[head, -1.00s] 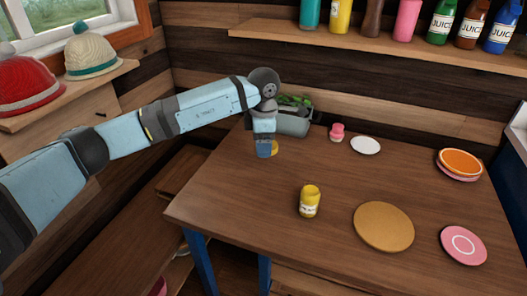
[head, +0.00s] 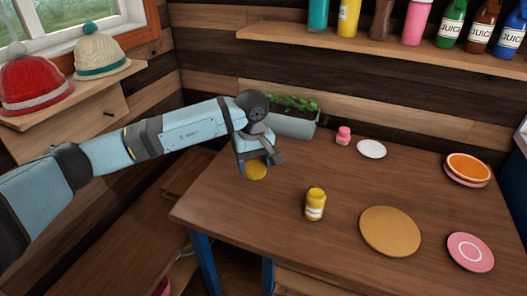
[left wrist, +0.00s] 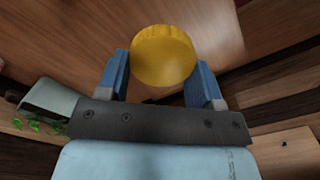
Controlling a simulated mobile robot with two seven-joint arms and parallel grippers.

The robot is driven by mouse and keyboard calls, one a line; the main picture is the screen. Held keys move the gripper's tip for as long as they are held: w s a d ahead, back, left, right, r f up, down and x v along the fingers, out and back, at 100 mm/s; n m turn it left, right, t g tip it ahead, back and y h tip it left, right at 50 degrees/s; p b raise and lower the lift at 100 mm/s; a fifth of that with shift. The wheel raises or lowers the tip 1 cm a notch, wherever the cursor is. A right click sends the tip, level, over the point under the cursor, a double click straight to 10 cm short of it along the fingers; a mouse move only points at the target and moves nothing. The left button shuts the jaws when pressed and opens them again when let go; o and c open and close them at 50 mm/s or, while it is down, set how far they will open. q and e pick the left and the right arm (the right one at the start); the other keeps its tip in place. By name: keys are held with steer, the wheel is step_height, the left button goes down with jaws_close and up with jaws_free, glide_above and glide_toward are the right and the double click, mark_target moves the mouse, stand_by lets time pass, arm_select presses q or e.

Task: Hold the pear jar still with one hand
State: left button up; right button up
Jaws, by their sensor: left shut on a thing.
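A small yellow jar (head: 315,208) with a pale label stands upright near the middle of the wooden table; the label is too small to read. My left gripper (head: 253,166) is near the table's left edge, left of the jar and apart from it. It is shut on a round yellow lid (head: 257,171). In the left wrist view the lid (left wrist: 163,55) sits between the blue fingertips, with a ribbed rim. I cannot tell whether the lid touches the table. My right gripper is not in view.
A grey planter (head: 293,122) stands behind my left gripper. A pink item (head: 343,136), a white plate (head: 371,149), a tan round board (head: 390,231), a pink plate (head: 470,252) and stacked plates (head: 468,166) lie on the table (head: 300,250). Bare wood surrounds the jar.

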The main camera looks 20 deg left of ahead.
arm_select(q)
steer(key=m, duration=0.1)
steer(key=s+m, duration=0.1)
steer(key=m, duration=0.1)
steer(key=a+f+m, duration=0.1)
steer(key=shift+s+m, duration=0.4)
steer(key=m, duration=0.1)
steer(key=s+m, duration=0.1)
steer(key=m, duration=0.1)
steer(key=shift+s+a+f, duration=0.15)
